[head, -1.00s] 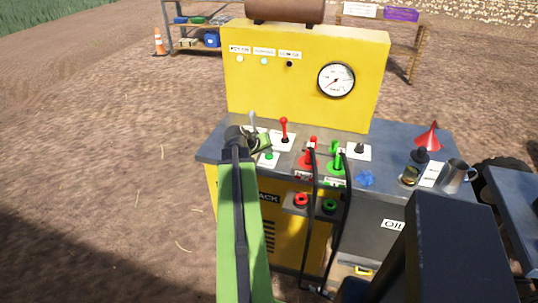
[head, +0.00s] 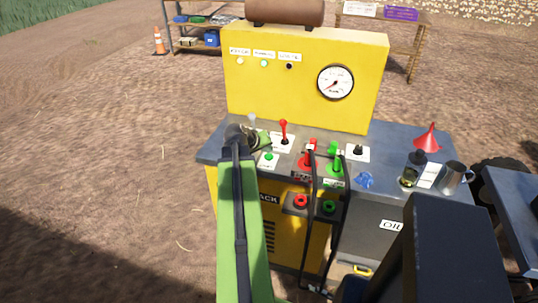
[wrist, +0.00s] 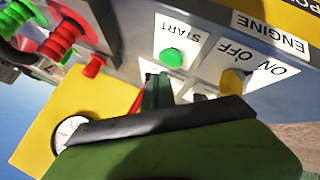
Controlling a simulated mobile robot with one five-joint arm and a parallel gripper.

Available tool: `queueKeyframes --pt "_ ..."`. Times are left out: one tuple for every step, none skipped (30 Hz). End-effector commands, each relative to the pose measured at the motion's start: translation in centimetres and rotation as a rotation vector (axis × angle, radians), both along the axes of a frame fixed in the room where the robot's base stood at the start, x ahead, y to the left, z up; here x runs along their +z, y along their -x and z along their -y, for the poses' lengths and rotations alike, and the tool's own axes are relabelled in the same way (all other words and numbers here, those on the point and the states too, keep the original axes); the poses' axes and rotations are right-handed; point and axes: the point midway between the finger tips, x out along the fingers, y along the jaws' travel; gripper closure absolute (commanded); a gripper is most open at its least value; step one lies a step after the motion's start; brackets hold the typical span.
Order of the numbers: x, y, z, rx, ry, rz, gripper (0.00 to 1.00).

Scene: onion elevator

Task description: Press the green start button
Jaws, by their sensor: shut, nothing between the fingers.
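The green start button (wrist: 172,58) is a round cap on a white plate marked START in the wrist view. In the head view it is the small green dot (head: 268,156) on a white plate at the console's front left. My gripper (head: 264,139) is just behind and above the button in the head view. In the wrist view its dark green fingers (wrist: 157,88) are shut and empty, with their tips close to the button's plate. I cannot tell whether they touch it. The button's cap is fully visible there.
A yellow ENGINE ON/OFF knob (wrist: 232,80) sits beside the start plate. A red lever (head: 284,130) stands behind right of the button. Red and green hose couplings (head: 335,166), a blue crumpled thing (head: 364,180) and a red funnel (head: 428,138) are further right.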

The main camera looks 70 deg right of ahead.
Motion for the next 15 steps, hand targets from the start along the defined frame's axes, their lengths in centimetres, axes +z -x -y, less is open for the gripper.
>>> queueKeyframes --pt "0.0 0.0 0.0 0.0 0.0 0.0 1.0" --pt "0.1 0.0 0.0 0.0 0.0 0.0 1.0" --pt "0.2 0.0 0.0 0.0 0.0 0.0 1.0" --pt "0.4 0.0 0.0 0.0 0.0 0.0 1.0" --pt "0.6 0.0 0.0 0.0 0.0 0.0 1.0" --pt "1.0 0.0 0.0 0.0 0.0 0.0 1.0" --pt "1.4 0.0 0.0 0.0 0.0 0.0 1.0" --pt "1.7 0.0 0.0 0.0 0.0 0.0 1.0" --pt "2.2 0.0 0.0 0.0 0.0 0.0 1.0" --pt "2.5 0.0 0.0 0.0 0.0 0.0 1.0" --pt "2.8 0.0 0.0 0.0 0.0 0.0 1.0" --pt "3.2 0.0 0.0 0.0 0.0 0.0 1.0" --pt "3.5 0.0 0.0 0.0 0.0 0.0 1.0" --pt "3.8 0.0 0.0 0.0 0.0 0.0 1.0" --pt "4.2 0.0 0.0 0.0 0.0 0.0 1.0"
